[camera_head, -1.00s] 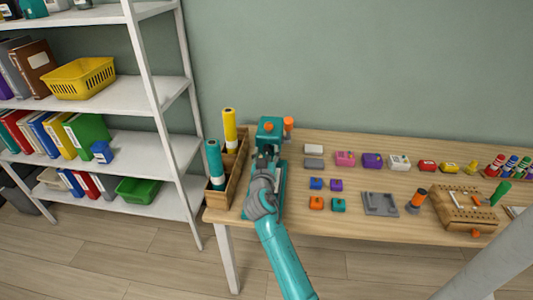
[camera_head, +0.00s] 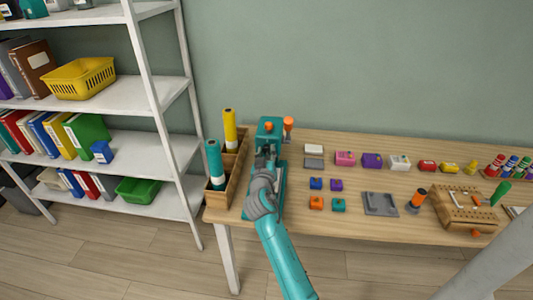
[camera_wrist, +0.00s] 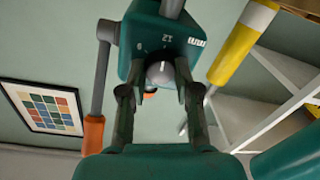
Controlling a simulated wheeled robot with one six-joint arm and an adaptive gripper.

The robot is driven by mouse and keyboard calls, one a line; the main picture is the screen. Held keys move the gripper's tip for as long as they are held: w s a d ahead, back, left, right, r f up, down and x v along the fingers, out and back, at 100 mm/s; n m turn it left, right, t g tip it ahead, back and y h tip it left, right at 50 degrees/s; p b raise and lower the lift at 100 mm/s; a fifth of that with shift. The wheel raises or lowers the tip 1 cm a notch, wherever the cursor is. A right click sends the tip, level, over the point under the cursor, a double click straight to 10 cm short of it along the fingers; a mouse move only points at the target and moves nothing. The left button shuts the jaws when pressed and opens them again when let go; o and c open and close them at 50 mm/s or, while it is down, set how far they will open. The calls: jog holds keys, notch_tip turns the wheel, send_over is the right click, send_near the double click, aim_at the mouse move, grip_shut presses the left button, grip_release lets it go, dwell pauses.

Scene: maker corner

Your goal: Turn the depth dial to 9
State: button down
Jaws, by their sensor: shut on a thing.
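The teal press (camera_head: 270,127) stands at the left end of the workbench, its orange-tipped lever (camera_head: 288,124) at its right. In the wrist view, the press head (camera_wrist: 150,40) carries a round grey depth dial (camera_wrist: 160,73) with a white mark pointing roughly up, near the printed 12. Another number to the left is small and hard to read. My gripper (camera_head: 265,160) is at the front of the press. In the wrist view, the fingers of my gripper (camera_wrist: 158,80) stand on both sides of the dial, shut on it. The dial is hidden in the head view.
A wooden box (camera_head: 235,160) with yellow and teal rolls stands close left of the press. Several small coloured blocks and a grey tray (camera_head: 380,208) lie to the right. A white shelf (camera_head: 150,95) stands left of the workbench (camera_head: 300,228).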

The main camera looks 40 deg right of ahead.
jog(key=n, duration=0.9)
jog(key=shift+w+n+g, duration=0.1)
jog(key=shift+n+g, duration=0.3)
jog(key=shift+n, duration=0.3)
jog(key=c, duration=0.8)
grip_release()
jog(key=shift+a, duration=0.15)
jog(key=v, duration=1.2)
